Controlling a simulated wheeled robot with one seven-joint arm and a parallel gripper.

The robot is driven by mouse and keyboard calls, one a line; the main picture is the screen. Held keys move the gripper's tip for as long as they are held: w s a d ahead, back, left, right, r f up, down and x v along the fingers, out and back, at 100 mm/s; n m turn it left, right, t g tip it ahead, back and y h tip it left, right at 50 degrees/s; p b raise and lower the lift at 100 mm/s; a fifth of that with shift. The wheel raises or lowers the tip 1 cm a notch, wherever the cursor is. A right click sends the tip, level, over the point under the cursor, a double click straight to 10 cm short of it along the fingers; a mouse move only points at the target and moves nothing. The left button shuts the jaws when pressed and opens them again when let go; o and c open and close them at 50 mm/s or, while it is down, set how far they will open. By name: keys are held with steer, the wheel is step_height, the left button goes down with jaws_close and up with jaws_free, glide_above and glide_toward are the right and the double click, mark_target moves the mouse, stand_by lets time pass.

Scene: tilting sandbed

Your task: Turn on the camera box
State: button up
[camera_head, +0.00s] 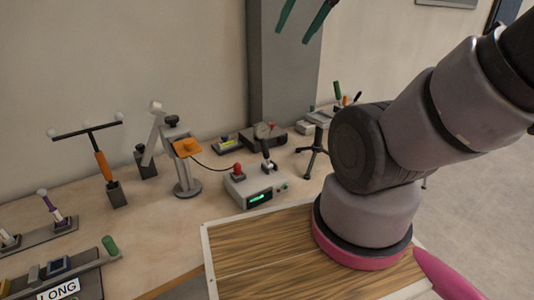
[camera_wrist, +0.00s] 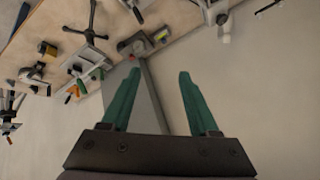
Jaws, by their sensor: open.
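The likely camera box is a pale box (camera_head: 257,189) on the bench in the head view. It has a red knob (camera_head: 238,169) and a black lever on top, and a dark front display with small green marks. A cable runs from it to an orange block (camera_head: 186,147) on a grey stand. My gripper (camera_head: 303,17) shows at the top of the head view, high above and apart from the box. In the wrist view my gripper (camera_wrist: 158,72) is open, with two green fingers apart and nothing between them. I cannot identify the box surely in the wrist view.
A wooden-topped, white-rimmed tray (camera_head: 208,262) stands in front of the box. A black tripod (camera_head: 314,151) is to its right, and a dark device (camera_head: 262,137) behind. A T-shaped stand (camera_head: 103,165) is at left. A grey pillar (camera_head: 286,75) rises behind the bench.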

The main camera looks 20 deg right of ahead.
steer(key=c, duration=0.5)
steer(key=shift+w, duration=0.25)
jaws_close()
steer(key=w+f+n+g+h, duration=0.1)
steer(key=w+f+g, duration=0.2)
steer(key=w+f, duration=0.35)
steer(key=w+f+n+g+h, duration=0.15)
steer(key=w+f, duration=0.25)
steer(key=w, duration=0.6)
steer(key=w+a+f+n+g, duration=0.1)
steer(key=w+f, duration=0.3)
steer(key=f, duration=0.5)
steer(key=w+a+f+n+g, duration=0.1)
steer(key=w+f+n+g, duration=0.1)
steer(key=w+f, duration=0.3)
steer(key=shift+a+f+g, duration=0.35)
steer(key=shift+f, duration=1.6)
steer(key=shift+h, duration=0.25)
